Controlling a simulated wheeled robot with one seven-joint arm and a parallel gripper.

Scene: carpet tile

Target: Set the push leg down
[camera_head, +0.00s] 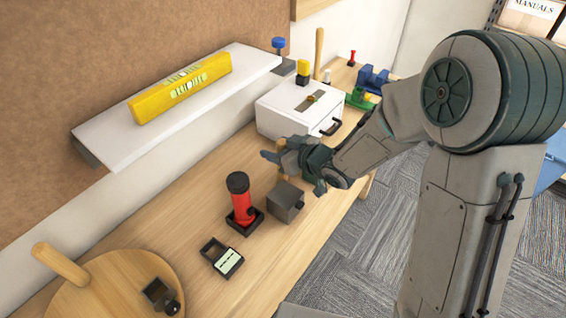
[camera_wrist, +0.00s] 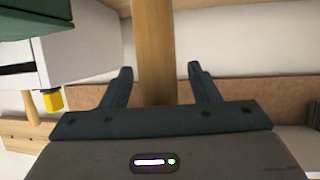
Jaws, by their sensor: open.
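My gripper (camera_head: 270,156) is over the bench in front of the white drawer box, low and pointing toward the wall. In the wrist view my gripper (camera_wrist: 160,82) has its two fingers apart. A plain wooden post, likely the push leg (camera_wrist: 153,45), shows between the fingers with clear gaps on both sides; its lower part in that picture is hidden by the gripper body. I cannot tell how far it lies from the fingers.
The white drawer box (camera_head: 290,108) stands close to my gripper. A grey block (camera_head: 286,202), a red cylinder with a black cap (camera_head: 241,200) and a small black tray (camera_head: 222,257) sit nearby. A round wooden board (camera_head: 120,280) with a peg lies front left. A shelf (camera_head: 105,132) overhangs the back.

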